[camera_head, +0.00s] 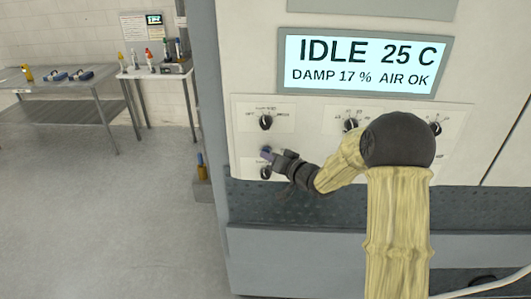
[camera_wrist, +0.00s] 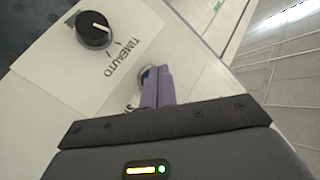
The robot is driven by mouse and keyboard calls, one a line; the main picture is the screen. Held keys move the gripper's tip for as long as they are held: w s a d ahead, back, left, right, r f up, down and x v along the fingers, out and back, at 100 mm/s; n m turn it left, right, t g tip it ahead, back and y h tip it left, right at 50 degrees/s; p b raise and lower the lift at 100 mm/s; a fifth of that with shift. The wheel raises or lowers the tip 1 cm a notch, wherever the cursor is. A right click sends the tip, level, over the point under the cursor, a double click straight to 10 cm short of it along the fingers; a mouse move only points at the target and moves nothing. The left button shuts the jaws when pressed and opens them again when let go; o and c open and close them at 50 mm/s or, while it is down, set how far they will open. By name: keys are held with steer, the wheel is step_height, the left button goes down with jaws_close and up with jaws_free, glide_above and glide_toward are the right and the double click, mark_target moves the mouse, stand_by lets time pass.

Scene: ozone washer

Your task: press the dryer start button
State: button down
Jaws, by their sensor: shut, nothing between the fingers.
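The dryer panel (camera_head: 250,104) is a pale control face with black knobs. Its screen (camera_head: 362,62) reads IDLE 25 C, DAMP 17 %, AIR OK. My gripper (camera_head: 267,152) is shut, its purple fingertips at the panel between the upper left knob (camera_head: 265,122) and the lower left knob (camera_head: 265,172). In the wrist view, the gripper (camera_wrist: 157,70) is over a small round button (camera_wrist: 143,73) with a metal rim, mostly hidden by the fingers. Lettering beside it is partly covered. I cannot tell whether the fingertips touch the button.
A knob (camera_wrist: 94,29) labelled with TIME and AUTO sits close to the fingers. More knobs, such as the middle one (camera_head: 351,125), are to the right, partly behind my arm. A metal table (camera_head: 60,86) and a small bench (camera_head: 155,72) stand far left, with open floor before them.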

steer(key=shift+w, duration=0.15)
steer(key=shift+s, duration=0.2)
stand_by(0.3)
steer(key=shift+s, duration=0.7)
steer(key=shift+b, duration=0.3)
steer(key=shift+s+a+b, duration=0.1)
steer(key=shift+s+b, duration=0.6)
steer(key=shift+s, duration=1.85)
